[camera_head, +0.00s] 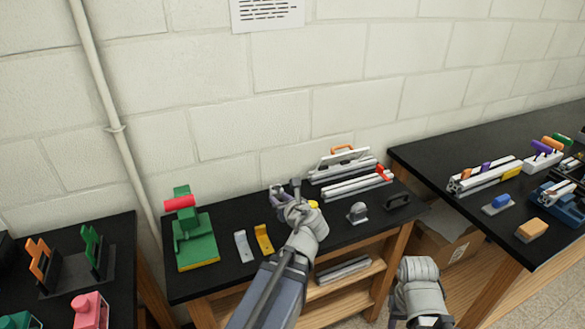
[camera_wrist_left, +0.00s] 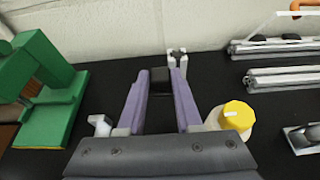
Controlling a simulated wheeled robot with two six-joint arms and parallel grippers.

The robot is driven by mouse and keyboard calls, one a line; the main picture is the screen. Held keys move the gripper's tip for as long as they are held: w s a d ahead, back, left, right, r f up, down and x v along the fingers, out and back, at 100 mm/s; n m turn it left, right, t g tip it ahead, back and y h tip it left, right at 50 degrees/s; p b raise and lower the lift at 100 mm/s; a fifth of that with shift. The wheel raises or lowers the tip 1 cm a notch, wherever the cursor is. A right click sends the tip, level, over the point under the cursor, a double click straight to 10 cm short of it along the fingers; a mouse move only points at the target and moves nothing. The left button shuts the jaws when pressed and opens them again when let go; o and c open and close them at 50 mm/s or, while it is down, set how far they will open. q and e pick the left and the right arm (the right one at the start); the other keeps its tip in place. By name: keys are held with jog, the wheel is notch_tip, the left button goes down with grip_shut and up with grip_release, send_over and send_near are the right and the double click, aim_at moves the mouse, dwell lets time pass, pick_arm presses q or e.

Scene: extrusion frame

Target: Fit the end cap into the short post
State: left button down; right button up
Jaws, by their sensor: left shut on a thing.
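The black end cap (camera_wrist_left: 160,78) sits between the purple fingertips of my left gripper (camera_wrist_left: 160,88) in the left wrist view. The gripper is shut on it. The short post (camera_wrist_left: 177,62) is a grey slotted upright just beyond the fingertips, a little right of the cap. Its lower part is hidden behind the right finger. The cap looks apart from the post, though I cannot judge the depth gap. In the head view my left gripper (camera_head: 280,192) is over the middle of the black table, close to the post (camera_head: 296,187).
A yellow knob (camera_wrist_left: 237,115) stands right of the fingers. A green stand (camera_head: 195,238) is at the left, with a grey bracket (camera_head: 243,246) and a yellow bracket (camera_head: 264,239) beside it. Light extrusion bars (camera_head: 345,187) lie at the back right. The wall is close behind.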

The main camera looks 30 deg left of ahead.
pick_arm(q)
notch_tip(320, 180, up, 3)
jog(key=p, duration=0.3)
send_over(279, 185)
jog(key=s+d, duration=0.2)
jog(key=s, duration=0.1)
jog(key=shift+s+a+f, duration=0.1)
jog(key=shift+a+f, duration=0.05)
jog(key=shift+b, duration=0.3)
jog(key=shift+f+b, duration=2.25)
jog(key=shift+f, duration=0.05)
jog(key=shift+f, duration=0.2)
jog(key=shift+f+b, duration=0.7)
jog(key=shift+b, duration=0.15)
jog(key=c, duration=0.5)
grip_release()
jog(key=shift+s+r, duration=0.1)
